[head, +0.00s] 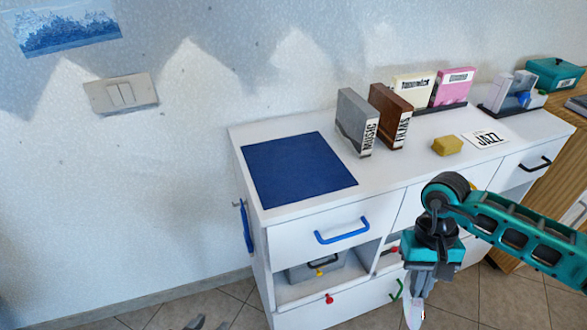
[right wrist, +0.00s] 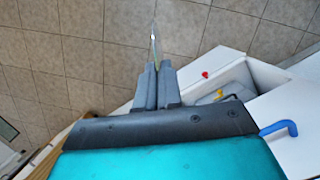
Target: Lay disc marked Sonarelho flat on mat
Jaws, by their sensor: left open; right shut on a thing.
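The blue mat (head: 297,170) lies flat and bare on the left part of the white cabinet top. My right gripper (head: 418,285) hangs in front of the cabinet, pointing down, right of the mat and lower than the top. It is shut on a thin disc (head: 414,315), which shows nearly edge-on. In the right wrist view the disc (right wrist: 154,45) stands out beyond the closed fingers (right wrist: 157,72). Its marking cannot be read. My left gripper (head: 200,323) barely shows at the bottom edge, open, with nothing seen in it.
Grey MUSIC (head: 352,122) and brown FILMS (head: 388,115) blocks stand right of the mat. A yellow block (head: 447,146), JAZZ card (head: 486,138) and upright cases in racks (head: 454,88) are further right. A blue drawer handle (head: 342,231) juts from the front.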

